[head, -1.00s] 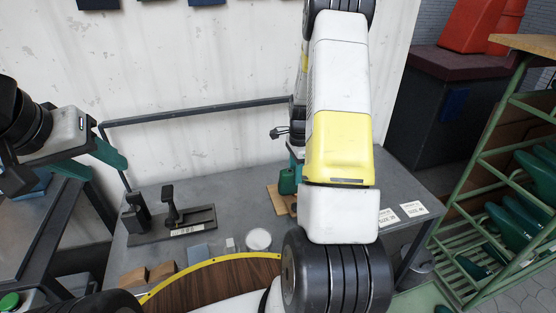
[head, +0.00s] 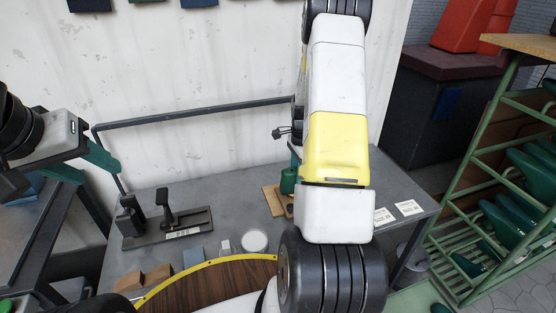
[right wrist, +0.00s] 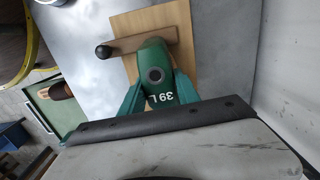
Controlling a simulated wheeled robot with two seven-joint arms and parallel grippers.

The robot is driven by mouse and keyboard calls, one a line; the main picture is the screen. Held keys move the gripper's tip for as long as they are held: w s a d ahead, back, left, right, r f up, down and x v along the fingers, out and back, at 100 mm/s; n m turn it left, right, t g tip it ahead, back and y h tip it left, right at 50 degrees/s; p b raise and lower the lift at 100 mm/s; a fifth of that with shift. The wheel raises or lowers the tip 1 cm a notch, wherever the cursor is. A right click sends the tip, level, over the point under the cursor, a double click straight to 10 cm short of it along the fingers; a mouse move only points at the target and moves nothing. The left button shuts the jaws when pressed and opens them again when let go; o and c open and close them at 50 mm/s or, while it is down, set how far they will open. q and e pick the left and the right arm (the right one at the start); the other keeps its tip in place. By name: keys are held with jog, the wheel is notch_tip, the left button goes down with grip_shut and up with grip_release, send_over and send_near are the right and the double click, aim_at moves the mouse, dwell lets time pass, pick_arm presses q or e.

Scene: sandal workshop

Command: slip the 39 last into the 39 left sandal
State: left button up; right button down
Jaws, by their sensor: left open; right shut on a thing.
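A green last marked "39 L" (right wrist: 158,78), with a round hole in its top, sits between the green fingers of my right gripper (right wrist: 160,96) in the right wrist view. My right gripper is shut on it, over a tan board (right wrist: 185,25). In the head view a green shape, likely this last (head: 288,181), shows beside my right forearm, above the board (head: 271,200). A brown bar with a dark round end (right wrist: 140,42) lies by the last. I cannot make out the left sandal for certain. My left gripper (head: 102,174) is open and empty at the far left.
A dark stand with upright posts (head: 170,228) is on the grey table (head: 228,190). Small blocks (head: 157,273) and a white round dish (head: 254,241) lie nearer. Size cards (head: 408,207) lie at the right. A green rack (head: 470,185) with green lasts stands beyond.

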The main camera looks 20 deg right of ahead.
jog(key=shift+d, duration=0.15)
jog(key=shift+d, duration=1.1)
jog(key=shift+d, duration=0.35)
jog(key=c, duration=0.8)
grip_release()
